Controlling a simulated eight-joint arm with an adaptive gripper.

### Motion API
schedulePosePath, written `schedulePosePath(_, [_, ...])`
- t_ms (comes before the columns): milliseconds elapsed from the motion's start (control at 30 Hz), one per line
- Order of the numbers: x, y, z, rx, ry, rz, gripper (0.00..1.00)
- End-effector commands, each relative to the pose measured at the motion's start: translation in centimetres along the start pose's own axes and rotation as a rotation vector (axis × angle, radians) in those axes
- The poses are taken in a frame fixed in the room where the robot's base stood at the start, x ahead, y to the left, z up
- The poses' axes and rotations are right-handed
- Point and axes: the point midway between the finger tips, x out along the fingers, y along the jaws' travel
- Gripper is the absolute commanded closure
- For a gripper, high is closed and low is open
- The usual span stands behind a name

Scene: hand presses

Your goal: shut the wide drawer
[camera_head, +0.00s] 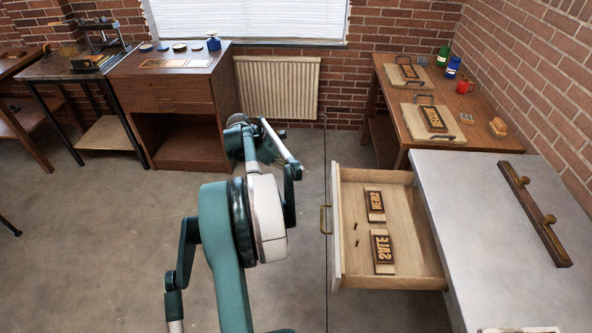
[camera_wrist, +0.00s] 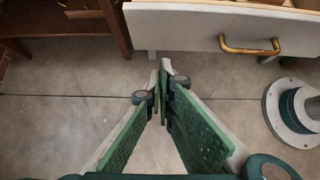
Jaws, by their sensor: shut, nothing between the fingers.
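The wide drawer (camera_head: 352,272) stands pulled out to the left from under the grey-topped bench (camera_head: 505,235). Its pale front carries a brass handle (camera_head: 324,219). Two type blocks, one (camera_head: 375,205) behind the other (camera_head: 382,248), and two small pegs lie inside. In the wrist view, the pale drawer front (camera_wrist: 185,30) and brass handle (camera_wrist: 250,47) show at the top. My gripper (camera_wrist: 164,72) is shut and empty, over the floor in front of the drawer front, apart from it in the picture. My arm shows left of the drawer in the head view; the fingertips cannot be made out there.
A wooden bench (camera_head: 480,128) with boards, bottles and a red mug stands behind the drawer. A brown cabinet (camera_head: 170,95) stands at the back left. A long dark bar with knobs (camera_head: 535,215) lies on the grey bench top. The floor left of the drawer is clear except for my arm.

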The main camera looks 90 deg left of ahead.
Motion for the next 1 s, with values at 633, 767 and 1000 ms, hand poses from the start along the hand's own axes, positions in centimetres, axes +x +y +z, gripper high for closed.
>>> schedulePosePath(633, [8.6, 0.0, 1.7, 0.001, 0.0, 0.0, 1.0])
schedulePosePath(767, [9.2, 0.0, 2.4, 0.0, 0.0, 0.001, 1.0])
schedulePosePath(1000, [9.6, 0.0, 2.8, -0.001, 0.0, 0.001, 1.0])
